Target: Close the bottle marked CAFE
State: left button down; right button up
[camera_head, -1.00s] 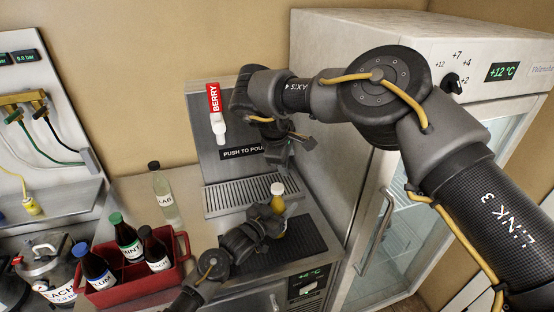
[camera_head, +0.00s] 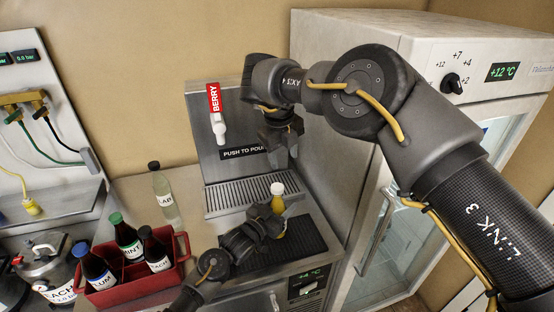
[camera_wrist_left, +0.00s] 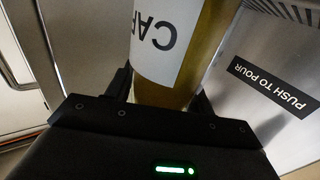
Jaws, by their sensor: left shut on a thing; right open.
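The CAFE bottle (camera_head: 279,205) holds amber liquid and has a white top. It stands upright in the head view, over the dark mat in front of the drip grille. In the left wrist view, its white label (camera_wrist_left: 160,40) shows the letters CAF. My left gripper (camera_head: 268,224) is shut on the bottle's lower body from the left. My right gripper (camera_head: 280,152) is open and empty. It hangs above and behind the bottle, in front of the tap panel, with its fingers pointing down. I cannot tell whether the white top is a cap or an open neck.
A clear bottle with a dark cap (camera_head: 164,197) stands left of the grille (camera_head: 250,192). A red crate (camera_head: 125,287) holds several dark bottles. The BERRY tap (camera_head: 217,122) is on the back panel. A fridge (camera_head: 350,95) closes off the right side.

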aim_at(277, 186)
jog(key=n, duration=0.5)
jog(key=s+a+n+g, duration=0.1)
jog(key=n, duration=0.1)
jog(key=shift+r+y, duration=0.1)
jog(key=shift+y, duration=0.2)
jog(key=n, duration=0.3)
jog(key=s+n, duration=0.1)
jog(key=n, duration=0.1)
jog(key=shift+s+a+n, duration=0.1)
jog(key=shift+a+n, duration=0.2)
jog(key=shift+a, duration=0.05)
jog(key=shift+n+g, duration=0.3)
jog(key=shift+n, duration=0.6)
jog(key=shift+f, duration=4.05)
